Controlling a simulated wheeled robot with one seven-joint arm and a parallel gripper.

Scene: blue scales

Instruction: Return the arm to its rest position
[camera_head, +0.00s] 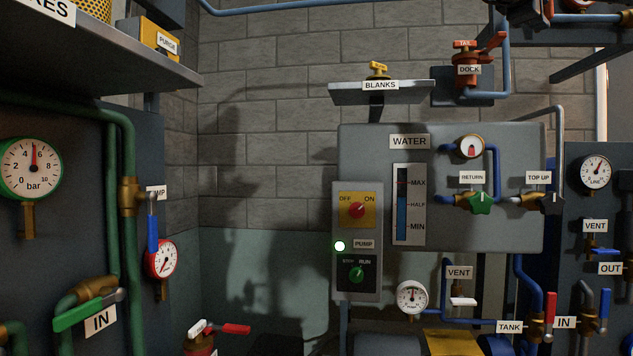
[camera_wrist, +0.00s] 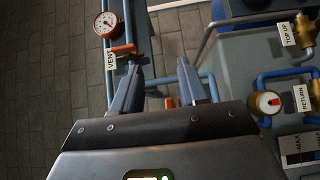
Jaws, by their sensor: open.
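My gripper (camera_wrist: 161,72) shows in the wrist view with its two blue-grey fingers spread apart and nothing between them. Beyond the fingers are blue pipes and a small orange-red part, with grey floor below. I cannot tell how far the fingers are from the pipes. I cannot make out my arm in the head view; a large dark shadow falls on the brick wall there.
The grey WATER panel (camera_head: 480,235) carries a pump switch box (camera_head: 357,290), level gauge and green RETURN valve (camera_head: 480,202). A VENT pipe with a dial (camera_wrist: 107,24) stands left of my fingers, and the TOP UP valve (camera_wrist: 304,32) is at right. Green pipes (camera_head: 128,150) and a bar gauge (camera_head: 32,168) line the left.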

